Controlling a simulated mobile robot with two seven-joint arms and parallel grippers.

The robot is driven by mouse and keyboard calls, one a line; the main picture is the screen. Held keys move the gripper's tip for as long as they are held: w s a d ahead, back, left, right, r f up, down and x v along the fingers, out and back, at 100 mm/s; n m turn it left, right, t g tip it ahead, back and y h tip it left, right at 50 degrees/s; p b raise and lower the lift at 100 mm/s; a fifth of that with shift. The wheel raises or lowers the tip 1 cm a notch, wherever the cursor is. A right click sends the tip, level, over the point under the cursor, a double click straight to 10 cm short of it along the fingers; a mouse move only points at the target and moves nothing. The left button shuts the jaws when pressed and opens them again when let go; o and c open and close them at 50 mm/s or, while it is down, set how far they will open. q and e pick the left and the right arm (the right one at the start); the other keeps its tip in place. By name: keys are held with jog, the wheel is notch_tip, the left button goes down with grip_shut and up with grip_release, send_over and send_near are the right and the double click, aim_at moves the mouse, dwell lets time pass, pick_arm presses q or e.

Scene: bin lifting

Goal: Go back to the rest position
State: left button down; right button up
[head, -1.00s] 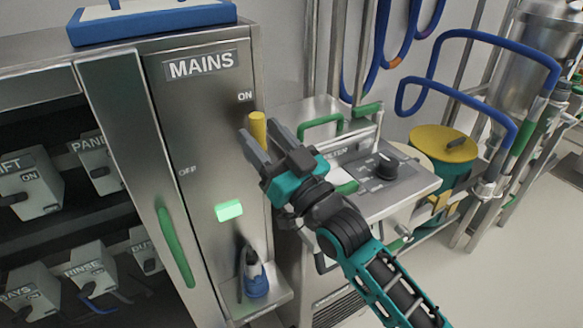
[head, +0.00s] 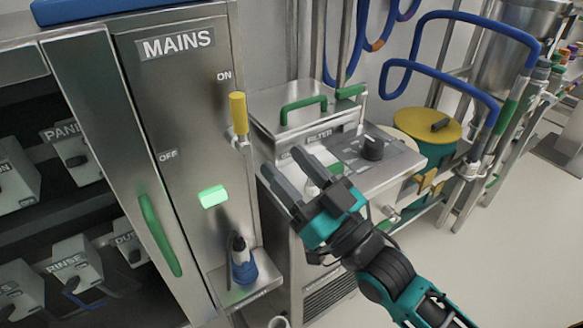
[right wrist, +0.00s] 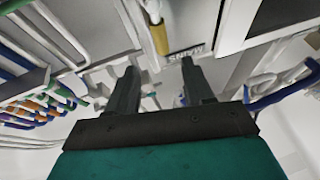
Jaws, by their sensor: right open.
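My right gripper (head: 291,172) is open and empty in front of the filter unit, below and right of the yellow lever handle. In the right wrist view its two fingers (right wrist: 158,88) stand apart with nothing between them. The yellow lever handle (head: 238,113) stands upright by the ON label on the steel MAINS panel (head: 188,110), apart from the gripper. It also shows in the right wrist view (right wrist: 159,38). A green light (head: 213,196) is lit on the panel. My left gripper is not in view.
The filter unit (head: 390,160) with a black knob stands behind my right gripper. A yellow-lidded drum (head: 428,124) and blue hoses are at the right. Open floor lies at lower right.

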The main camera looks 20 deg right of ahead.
jog(key=s+d+f+g+h, duration=0.1)
jog(key=s+f+g+h, duration=0.2)
jog(key=f, duration=1.2)
jog(key=s+d+f+m+g+h, duration=0.1)
jog(key=s+f+g+h, duration=0.2)
jog(key=f, duration=1.2)
jog(key=s+g, duration=0.3)
jog(key=g, duration=0.1)
jog(key=shift+s+d+f+m, duration=0.25)
jog(key=shift+d+m, duration=0.05)
